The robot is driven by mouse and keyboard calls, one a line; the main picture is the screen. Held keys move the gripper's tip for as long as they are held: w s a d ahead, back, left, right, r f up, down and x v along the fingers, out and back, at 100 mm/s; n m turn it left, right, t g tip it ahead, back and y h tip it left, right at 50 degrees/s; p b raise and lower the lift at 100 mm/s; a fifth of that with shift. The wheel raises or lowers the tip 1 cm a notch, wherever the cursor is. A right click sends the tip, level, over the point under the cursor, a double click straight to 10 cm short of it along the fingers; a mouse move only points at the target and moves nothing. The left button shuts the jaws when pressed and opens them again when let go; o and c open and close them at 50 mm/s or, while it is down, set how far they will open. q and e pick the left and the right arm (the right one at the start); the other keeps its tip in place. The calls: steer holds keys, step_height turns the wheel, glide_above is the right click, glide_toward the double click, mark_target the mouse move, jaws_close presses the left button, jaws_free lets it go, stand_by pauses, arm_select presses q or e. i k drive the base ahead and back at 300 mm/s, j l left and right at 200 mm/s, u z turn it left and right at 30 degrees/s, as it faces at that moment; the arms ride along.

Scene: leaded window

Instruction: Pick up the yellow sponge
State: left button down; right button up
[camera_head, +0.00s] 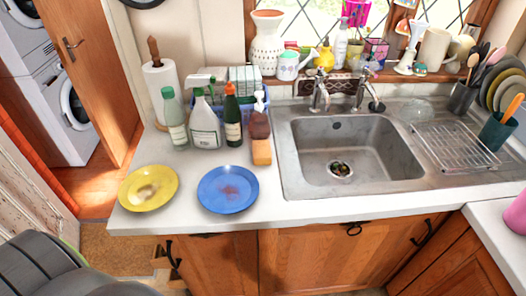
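An orange-yellow block that looks like the sponge (261,152) is on the white countertop, just left of the sink. It is directly in front of a brown bottle (259,124) and its top edge meets the bottle's lower part in the picture. I cannot tell whether they touch. Neither of my grippers is in view.
Several bottles, including a white one (205,127), stand left of the sponge. A blue plate (228,189) and a yellow plate (148,188), both stained, lie toward the counter's front edge. The metal sink (393,158) is to the right. A narrow bare strip separates sponge and sink.

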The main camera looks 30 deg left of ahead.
mark_target(262, 156)
steer(key=k+j+u, duration=0.1)
steer(key=u, duration=0.95)
steer(key=l+u, duration=0.7)
steer(key=k+l+u, duration=0.15)
steer(key=u, duration=0.2)
